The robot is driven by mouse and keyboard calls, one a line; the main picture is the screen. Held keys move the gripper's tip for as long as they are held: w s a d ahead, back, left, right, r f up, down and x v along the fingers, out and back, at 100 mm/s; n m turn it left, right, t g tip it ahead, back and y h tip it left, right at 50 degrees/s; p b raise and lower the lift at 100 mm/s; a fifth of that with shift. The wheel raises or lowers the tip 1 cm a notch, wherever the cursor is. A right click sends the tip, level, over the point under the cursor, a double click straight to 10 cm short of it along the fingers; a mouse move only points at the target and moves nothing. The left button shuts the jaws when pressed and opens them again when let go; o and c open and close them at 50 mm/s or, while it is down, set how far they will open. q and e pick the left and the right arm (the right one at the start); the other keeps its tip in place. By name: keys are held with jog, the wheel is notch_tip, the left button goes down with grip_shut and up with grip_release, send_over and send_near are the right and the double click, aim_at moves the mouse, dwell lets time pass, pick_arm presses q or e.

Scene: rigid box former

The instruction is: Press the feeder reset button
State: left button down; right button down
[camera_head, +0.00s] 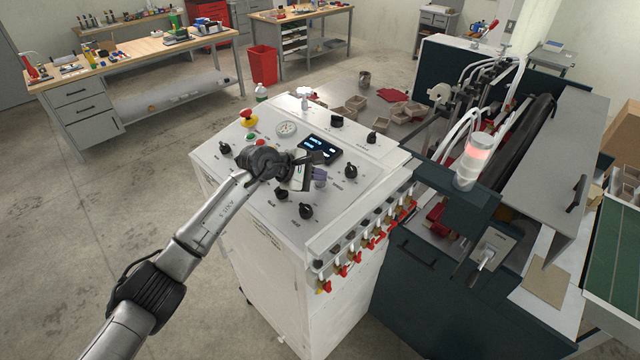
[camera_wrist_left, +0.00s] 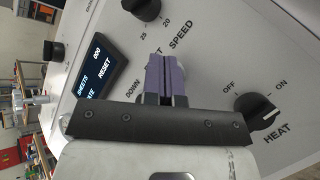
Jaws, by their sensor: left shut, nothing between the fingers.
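A green button (camera_head: 251,136) sits at the panel's left, near the red-and-yellow emergency stop (camera_head: 246,117). My left gripper (camera_head: 319,177) is shut and empty over the panel, just in front of the display. Its purple fingers (camera_wrist_left: 166,76) cover the panel between DOWN and SPEED. I cannot tell whether they touch it. My right gripper is not in view.
Black knobs surround my gripper, including the SPEED knob (camera_wrist_left: 142,8) and HEAT knob (camera_wrist_left: 257,110). A round gauge (camera_head: 286,129) sits behind. Red-handled valves (camera_head: 357,255) line the cabinet's right edge. A signal lamp (camera_head: 473,160) stands on the machine at right.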

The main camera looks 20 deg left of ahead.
pick_arm(q)
jog(key=shift+w+f+b, duration=0.1)
jog(key=shift+f+b, duration=0.35)
jog(key=shift+b, duration=0.05)
dwell(0.9)
jog(key=shift+r, duration=0.15)
dwell(0.4)
jog(key=shift+s+a+r+p, duration=0.1)
jog(key=shift+s+r+p, duration=0.15)
jog(key=shift+r, duration=0.4)
jog(key=shift+r, duration=0.15)
jog(key=r+p, duration=0.1)
jog(key=r, duration=0.1)
jog(key=s+r+p, duration=0.1)
jog(key=r, duration=0.1)
jog(key=shift+a+r, duration=0.2)
jog(key=shift+r, duration=0.1)
dwell(0.6)
